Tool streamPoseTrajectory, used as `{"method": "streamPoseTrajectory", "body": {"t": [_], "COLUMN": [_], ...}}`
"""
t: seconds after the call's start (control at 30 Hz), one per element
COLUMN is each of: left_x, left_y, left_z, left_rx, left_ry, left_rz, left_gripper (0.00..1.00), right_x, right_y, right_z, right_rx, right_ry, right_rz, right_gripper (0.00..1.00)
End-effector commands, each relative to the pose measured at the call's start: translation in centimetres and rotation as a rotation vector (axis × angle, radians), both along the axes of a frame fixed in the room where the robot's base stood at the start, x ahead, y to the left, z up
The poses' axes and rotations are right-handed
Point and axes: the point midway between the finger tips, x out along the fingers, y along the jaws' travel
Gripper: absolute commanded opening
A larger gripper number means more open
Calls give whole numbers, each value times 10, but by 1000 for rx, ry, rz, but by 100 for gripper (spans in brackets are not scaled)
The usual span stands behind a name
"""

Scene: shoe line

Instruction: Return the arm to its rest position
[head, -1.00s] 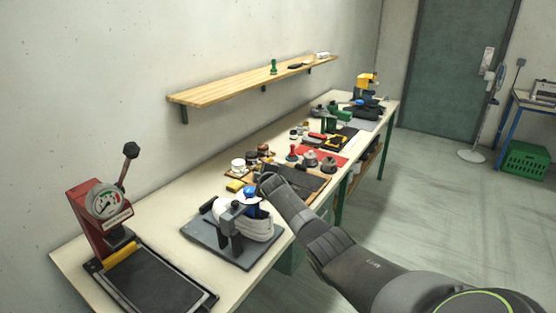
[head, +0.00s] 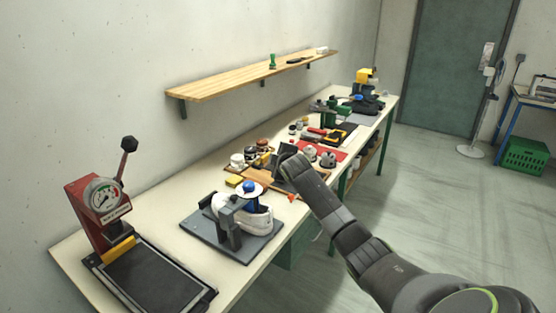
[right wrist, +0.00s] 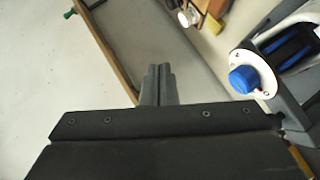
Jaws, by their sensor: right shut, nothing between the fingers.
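My right arm (head: 335,215) comes in from the lower right of the head view, over the front edge of the workbench. In the right wrist view my right gripper (right wrist: 158,78) is shut, with its fingers together and nothing between them. The white shoe (head: 258,219) sits in the grey clamp fixture (head: 230,228), under a blue knob (head: 250,188) on a white disc. The blue knob also shows right of the gripper in the right wrist view (right wrist: 243,79), apart from it. My left gripper is not in view.
Several pots, tools and a red mat (head: 341,154) lie farther along. A wooden shelf (head: 235,78) hangs above.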

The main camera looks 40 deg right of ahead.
Motion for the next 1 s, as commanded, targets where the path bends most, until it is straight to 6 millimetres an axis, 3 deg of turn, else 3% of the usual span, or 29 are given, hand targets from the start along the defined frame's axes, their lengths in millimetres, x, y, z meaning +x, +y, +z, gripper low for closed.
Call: {"method": "streamPoseTrajectory", "body": {"t": [0.67, 0.77, 0.83, 1.0], "left_x": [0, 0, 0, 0], "left_y": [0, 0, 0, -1], "left_z": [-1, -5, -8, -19], "left_rx": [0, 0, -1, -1], "left_ry": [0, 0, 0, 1], "left_rz": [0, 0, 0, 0], "left_gripper": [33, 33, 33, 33], "right_x": [-2, -9, -18, -60], "right_y": [-1, -1, 0, 5], "right_z": [-5, -34, -72, -193], "right_rx": [5, 32, 67, 187], "right_ry": [5, 31, 62, 162], "right_rz": [-2, -13, -27, -85], "right_gripper": [0, 0, 0, 0]}}
